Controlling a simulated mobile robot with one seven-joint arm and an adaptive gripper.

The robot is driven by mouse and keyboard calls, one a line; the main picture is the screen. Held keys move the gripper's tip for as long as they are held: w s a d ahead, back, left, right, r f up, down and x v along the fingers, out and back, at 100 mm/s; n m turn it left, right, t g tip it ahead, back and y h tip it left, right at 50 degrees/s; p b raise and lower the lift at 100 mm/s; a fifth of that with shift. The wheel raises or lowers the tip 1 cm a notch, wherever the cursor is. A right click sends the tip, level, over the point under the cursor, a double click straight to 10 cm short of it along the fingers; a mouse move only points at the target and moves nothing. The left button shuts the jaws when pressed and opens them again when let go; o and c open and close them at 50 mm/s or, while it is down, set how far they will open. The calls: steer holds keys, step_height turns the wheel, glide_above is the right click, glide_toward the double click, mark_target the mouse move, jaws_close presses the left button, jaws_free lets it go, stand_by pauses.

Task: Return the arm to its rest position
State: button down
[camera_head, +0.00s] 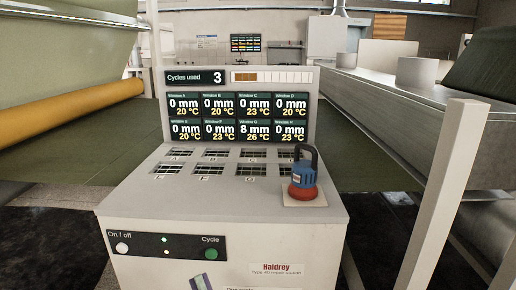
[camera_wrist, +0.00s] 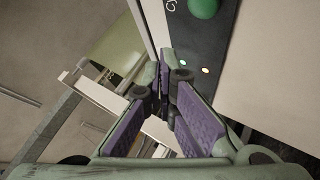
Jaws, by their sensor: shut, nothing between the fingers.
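My gripper (camera_wrist: 166,62) shows in the wrist view with its two purple-padded fingers closed together at the tips and nothing between them. In the head view only a small purple and grey part of my gripper (camera_head: 202,282) shows at the bottom edge, in front of the console's front face and just below the green Cycle button. The rest of my arm is out of that view. The green button (camera_wrist: 203,7) is at the top of the wrist view, apart from the fingertips.
The light grey console (camera_head: 220,205) stands straight ahead. Its screen (camera_head: 240,117) shows "Cycles used 3". A blue and red device (camera_head: 304,180) with a dark loop stands on its right side. A pale post (camera_head: 446,195) slants at the right; an orange roller (camera_head: 75,113) lies left.

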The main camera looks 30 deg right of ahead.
steer(key=shift+f, duration=0.25)
